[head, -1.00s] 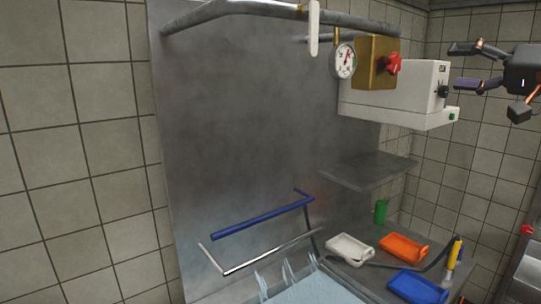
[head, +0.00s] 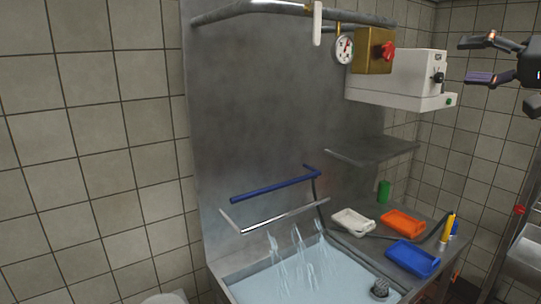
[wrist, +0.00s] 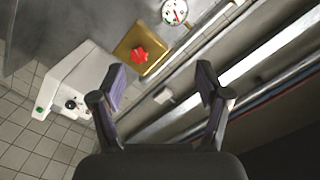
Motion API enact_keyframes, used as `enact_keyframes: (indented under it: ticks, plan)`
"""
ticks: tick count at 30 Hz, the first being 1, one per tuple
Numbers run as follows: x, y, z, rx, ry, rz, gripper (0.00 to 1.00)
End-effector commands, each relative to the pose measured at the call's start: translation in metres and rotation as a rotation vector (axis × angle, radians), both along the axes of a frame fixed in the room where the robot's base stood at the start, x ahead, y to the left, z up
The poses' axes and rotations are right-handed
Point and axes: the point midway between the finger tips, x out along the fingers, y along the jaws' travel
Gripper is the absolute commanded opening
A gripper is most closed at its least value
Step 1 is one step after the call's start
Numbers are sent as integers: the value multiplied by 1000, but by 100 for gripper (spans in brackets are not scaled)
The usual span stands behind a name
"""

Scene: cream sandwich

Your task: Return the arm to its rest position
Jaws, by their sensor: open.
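My gripper (head: 480,60) is at the upper right of the head view, raised in the air to the right of the white wall box. Its two fingers are spread apart with nothing between them. In the wrist view the open gripper (wrist: 162,85) shows from behind, fingers apart and empty. Most of my arm is outside the head view.
A white box (head: 395,85) and a brass block with a red knob (head: 374,52) are on the wall, beside a gauge (head: 344,48). Below are a shelf (head: 370,150), a water-filled sink (head: 300,275), and white (head: 352,222), orange (head: 402,223) and blue (head: 413,258) trays on the counter.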

Motion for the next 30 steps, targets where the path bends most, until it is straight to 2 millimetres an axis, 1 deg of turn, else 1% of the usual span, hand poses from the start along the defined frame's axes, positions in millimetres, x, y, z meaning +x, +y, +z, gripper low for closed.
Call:
enact_keyframes:
  ticks: [1, 8, 11, 14, 15, 17, 18, 20, 21, 23, 24, 26, 27, 29, 30]
  plan:
    - [-1, 9, -2, -8, 8, 13, 76]
    - [1, 51, -20, -55, 73, 70, 76]
    - [0, 76, -33, -85, 115, 102, 76]
    - [-3, 105, -52, -127, 169, 139, 76]
    - [-5, 120, -61, -149, 195, 157, 76]
    - [-11, 141, -78, -187, 237, 182, 76]
    - [-15, 156, -91, -212, 269, 201, 76]
    - [-21, 175, -111, -253, 317, 221, 76]
    - [-26, 187, -125, -279, 350, 235, 76]
    - [-35, 203, -146, -320, 395, 251, 76]
    - [-41, 213, -161, -349, 428, 262, 76]
    - [-51, 225, -182, -391, 472, 275, 76]
    - [-58, 233, -199, -421, 508, 282, 76]
    - [-69, 242, -222, -461, 555, 290, 76]
    - [-78, 247, -238, -491, 591, 295, 76]
